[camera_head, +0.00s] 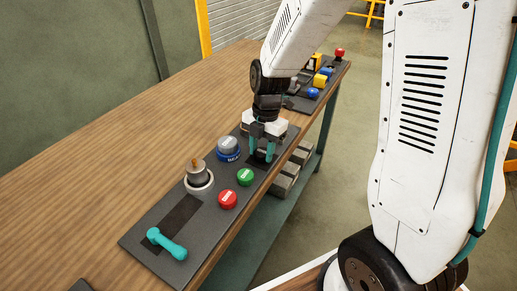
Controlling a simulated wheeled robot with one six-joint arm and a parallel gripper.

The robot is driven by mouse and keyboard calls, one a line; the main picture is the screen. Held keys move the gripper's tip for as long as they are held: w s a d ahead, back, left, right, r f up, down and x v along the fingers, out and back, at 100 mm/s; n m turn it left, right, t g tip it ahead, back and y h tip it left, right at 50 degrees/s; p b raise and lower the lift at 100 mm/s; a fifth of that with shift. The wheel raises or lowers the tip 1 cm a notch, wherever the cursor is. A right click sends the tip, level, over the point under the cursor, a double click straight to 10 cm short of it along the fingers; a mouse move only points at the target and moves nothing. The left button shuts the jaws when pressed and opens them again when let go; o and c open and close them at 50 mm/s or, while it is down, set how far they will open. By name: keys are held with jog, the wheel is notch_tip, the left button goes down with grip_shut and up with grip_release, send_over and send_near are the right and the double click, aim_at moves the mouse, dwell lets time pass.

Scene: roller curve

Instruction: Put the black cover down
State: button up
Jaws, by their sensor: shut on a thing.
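My gripper (262,157), with teal fingers, points down over the far end of a dark grey control panel (140,243) on the wooden bench. It is shut on the black cover (264,152), a small dark piece that shows between the fingers. The fingers and the wrist hide most of the cover. I cannot tell from this view how far it is tilted or what lies under it.
On the panel are a green button (244,177), a red button (228,199), a blue-and-grey knob (228,148), a round metal post (197,175) and a teal-handled lever (167,243). More controls (320,80) stand farther back. The bench's left part (120,150) is clear.

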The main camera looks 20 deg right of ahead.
aim_at(265, 148)
jog(key=shift+f, duration=0.1)
jog(key=o, duration=1.2)
notch_tip(265, 148, up, 12)
jog(key=d, duration=0.1)
jog(key=s+r+m, duration=0.2)
jog(key=s+m, duration=0.5)
jog(key=m, duration=0.1)
jog(key=s+d+r+m+t+h, duration=0.1)
jog(key=s+r+m, duration=0.1)
jog(key=s+m, duration=0.5)
jog(key=s+d+r+m+t, duration=0.1)
jog(key=s+r+m, duration=0.2)
jog(key=s+m, duration=0.5)
jog(key=shift+d+m+h, duration=0.1)
jog(key=shift+m+h, duration=0.2)
jog(key=shift+m, duration=0.3)
